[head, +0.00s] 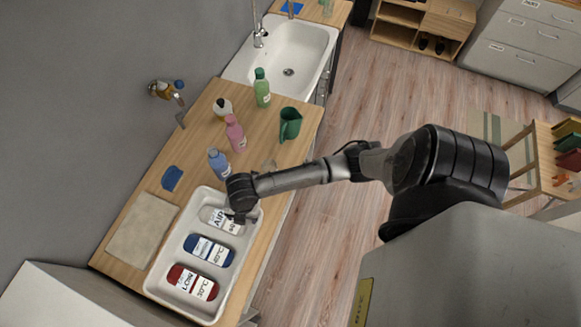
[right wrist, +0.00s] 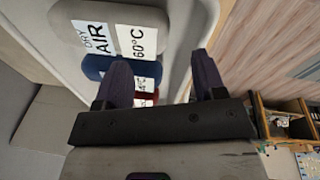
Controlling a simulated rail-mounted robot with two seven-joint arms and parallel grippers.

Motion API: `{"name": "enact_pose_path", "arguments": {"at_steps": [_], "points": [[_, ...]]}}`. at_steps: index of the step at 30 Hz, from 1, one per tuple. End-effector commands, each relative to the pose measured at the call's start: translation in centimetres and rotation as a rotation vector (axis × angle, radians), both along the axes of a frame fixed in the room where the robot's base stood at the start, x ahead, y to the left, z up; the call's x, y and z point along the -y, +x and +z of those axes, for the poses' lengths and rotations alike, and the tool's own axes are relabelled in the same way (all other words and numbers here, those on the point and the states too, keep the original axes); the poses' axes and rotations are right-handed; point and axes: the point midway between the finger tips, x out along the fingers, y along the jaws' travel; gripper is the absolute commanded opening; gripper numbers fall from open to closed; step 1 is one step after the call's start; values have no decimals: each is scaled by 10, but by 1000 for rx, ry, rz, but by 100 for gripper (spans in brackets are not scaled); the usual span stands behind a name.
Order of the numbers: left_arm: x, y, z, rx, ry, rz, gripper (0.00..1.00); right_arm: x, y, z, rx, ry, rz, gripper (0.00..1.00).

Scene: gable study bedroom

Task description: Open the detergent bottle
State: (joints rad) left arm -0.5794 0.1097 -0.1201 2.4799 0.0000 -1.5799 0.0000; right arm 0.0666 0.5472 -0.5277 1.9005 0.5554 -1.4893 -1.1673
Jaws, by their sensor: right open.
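Several bottles stand upright on the wooden counter: a blue one (head: 219,164), a pink one (head: 235,135), a green one (head: 262,90) and a pale one with a dark top (head: 222,107). I cannot tell which is the detergent bottle; their labels are too small to read. My right gripper (head: 238,217) is over the white tray's "AIR" compartment, just below the blue bottle in the picture. In the right wrist view its two fingers (right wrist: 163,74) are apart with nothing between them, and no bottle shows there. My left gripper is not in view.
A green mug (head: 290,124), a blue sponge-like item (head: 172,178) and a beige mat (head: 140,232) are on the counter.

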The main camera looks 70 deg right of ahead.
Motion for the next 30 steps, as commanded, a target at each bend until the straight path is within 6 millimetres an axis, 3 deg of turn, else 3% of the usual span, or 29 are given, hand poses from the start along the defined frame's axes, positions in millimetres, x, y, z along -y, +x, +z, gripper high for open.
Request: {"name": "enact_pose_path", "arguments": {"at_steps": [1,5,9,15,23,30], "points": [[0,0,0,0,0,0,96,-21,-23,4,2,52,-140,64],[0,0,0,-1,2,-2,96,-39,-64,23,8,142,-557,64],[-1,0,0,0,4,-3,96,-33,-102,44,8,205,-983,64],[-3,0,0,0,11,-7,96,-11,-140,66,20,236,-1413,64],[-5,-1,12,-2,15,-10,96,0,-156,88,35,243,-1590,64],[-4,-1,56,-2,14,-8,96,0,-156,132,35,243,-1589,64]]}}
